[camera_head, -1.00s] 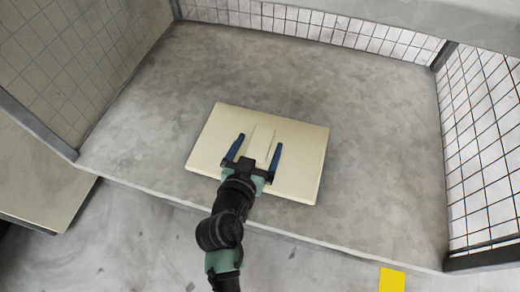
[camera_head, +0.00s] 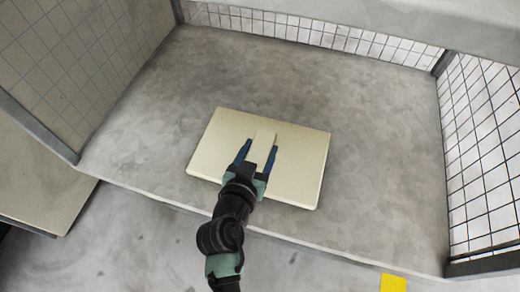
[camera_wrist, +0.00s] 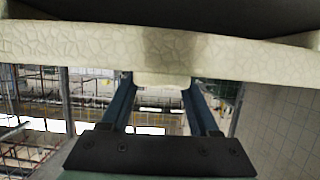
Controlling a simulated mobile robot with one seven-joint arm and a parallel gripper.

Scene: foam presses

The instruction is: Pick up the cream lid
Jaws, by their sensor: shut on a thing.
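The cream lid (camera_head: 215,150) is a flat rectangular panel with a raised bar-like handle (camera_head: 265,137) at its middle. In the head view it shows over the middle of the grey floor of the bay. My gripper (camera_head: 260,154) reaches in from the front, with one blue finger on each side of the handle, shut on it. In the wrist view the lid's cracked-looking cream edge (camera_wrist: 60,45) spans the top, and the handle (camera_wrist: 160,79) shows between the fingers. I cannot tell how far the lid is off the surface.
The grey concrete surface (camera_head: 380,120) around the lid is clear. Tiled walls stand at the left (camera_head: 75,70), back and right (camera_head: 485,140). A ledge edge runs along the front. A yellow patch (camera_head: 393,282) lies at the front right.

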